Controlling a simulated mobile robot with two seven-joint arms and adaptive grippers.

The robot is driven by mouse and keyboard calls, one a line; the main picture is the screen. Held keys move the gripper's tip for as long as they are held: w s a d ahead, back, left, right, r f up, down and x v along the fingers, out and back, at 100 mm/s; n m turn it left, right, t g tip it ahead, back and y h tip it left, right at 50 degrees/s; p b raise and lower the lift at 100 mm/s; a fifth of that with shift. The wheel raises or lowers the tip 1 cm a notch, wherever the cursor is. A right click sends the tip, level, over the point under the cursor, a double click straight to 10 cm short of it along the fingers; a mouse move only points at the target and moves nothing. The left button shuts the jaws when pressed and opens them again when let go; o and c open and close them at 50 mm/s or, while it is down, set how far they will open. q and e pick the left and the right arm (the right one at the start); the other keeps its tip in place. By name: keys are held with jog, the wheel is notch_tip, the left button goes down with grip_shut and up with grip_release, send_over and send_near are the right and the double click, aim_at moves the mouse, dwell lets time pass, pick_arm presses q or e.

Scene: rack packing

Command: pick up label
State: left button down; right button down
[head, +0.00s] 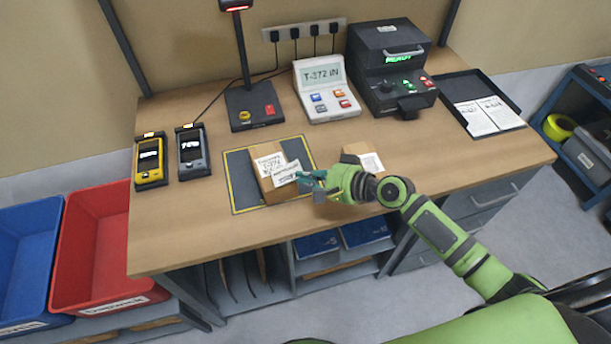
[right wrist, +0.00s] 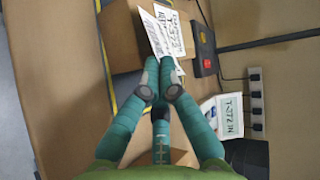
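A brown cardboard box (head: 277,193) sits on the yellow-edged mat on the table and carries a printed white label (head: 268,162). A second white label (head: 287,174) reaches from my right gripper (head: 308,180) over the box's top. In the right wrist view, the fingertips (right wrist: 163,66) are together on the lower end of this label (right wrist: 149,34), beside the box's printed label (right wrist: 170,27). Whether the held label touches the box is unclear. My left gripper is not in view.
A label printer (head: 391,70) and a T-372 display unit (head: 326,88) stand at the back. A smaller box (head: 352,150) is behind my right arm. Two handhelds (head: 150,162) (head: 193,152) lie left of the mat (head: 240,189). A black tray (head: 462,87) is at right.

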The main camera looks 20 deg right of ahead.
jog(key=shift+s+d+f, duration=0.1)
jog(key=shift+s+d, duration=0.2)
jog(key=shift+d, duration=0.05)
jog(key=v, duration=1.4)
jog(key=shift+f, duration=0.2)
